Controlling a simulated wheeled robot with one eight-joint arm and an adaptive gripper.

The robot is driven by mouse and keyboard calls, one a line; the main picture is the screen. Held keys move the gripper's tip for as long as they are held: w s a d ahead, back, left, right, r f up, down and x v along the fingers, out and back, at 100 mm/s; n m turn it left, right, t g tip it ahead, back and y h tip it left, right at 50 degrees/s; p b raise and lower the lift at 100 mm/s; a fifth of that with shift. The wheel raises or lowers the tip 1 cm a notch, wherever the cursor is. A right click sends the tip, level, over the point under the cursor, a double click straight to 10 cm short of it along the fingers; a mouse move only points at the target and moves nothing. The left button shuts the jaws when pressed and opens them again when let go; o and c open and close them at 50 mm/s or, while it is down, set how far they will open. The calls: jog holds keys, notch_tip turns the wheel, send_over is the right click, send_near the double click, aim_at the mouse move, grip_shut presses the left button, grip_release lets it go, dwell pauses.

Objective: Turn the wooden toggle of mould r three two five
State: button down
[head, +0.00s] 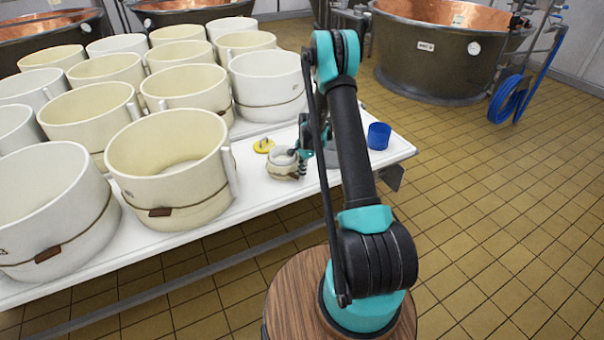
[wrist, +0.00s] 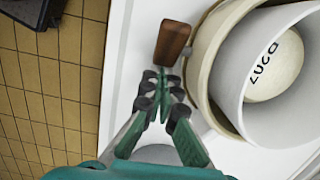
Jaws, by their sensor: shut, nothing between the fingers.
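A small cream mould (head: 282,166) stands near the right end of the white table. In the wrist view a round cream mould wall (wrist: 205,70) is at the right, with a white cylinder inside it. A pale disc (wrist: 275,70) in it carries rotated lettering that seems to read R207; I cannot see R325. A brown wooden toggle (wrist: 173,42) sticks out beside the mould's wall. My gripper (wrist: 161,78) is shut and empty, its fingertips just below the toggle's near end; I cannot tell whether they touch it. In the head view my gripper (head: 301,158) is beside the small mould.
Large cream moulds crowd the table's left; the nearest (head: 170,165) has a strap with a wooden toggle (head: 160,212). A yellow disc (head: 263,146) lies behind the small mould. A blue cup (head: 378,136) stands near the right edge. Copper vats (head: 430,60) stand behind.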

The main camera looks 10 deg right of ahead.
jog(key=shift+s+a+r, duration=0.2)
jog(key=shift+a+r, duration=0.05)
jog(key=shift+a, duration=0.3)
jog(key=w+d+r, duration=0.3)
jog(key=d+r, duration=0.6)
jog(key=s+a+r, duration=0.2)
jog(key=a+r, duration=0.3)
jog(key=a, duration=0.2)
jog(key=shift+m+h, duration=0.4)
jog(key=f, duration=1)
jog(key=shift+s+a, duration=0.2)
jog(key=shift+s+a+f, duration=0.3)
jog(key=shift+a+f, duration=0.45)
jog(key=shift+a, duration=0.2)
jog(key=shift+s+a+f, duration=0.15)
jog(key=shift+a+f, duration=0.3)
jog(key=shift+f, duration=0.1)
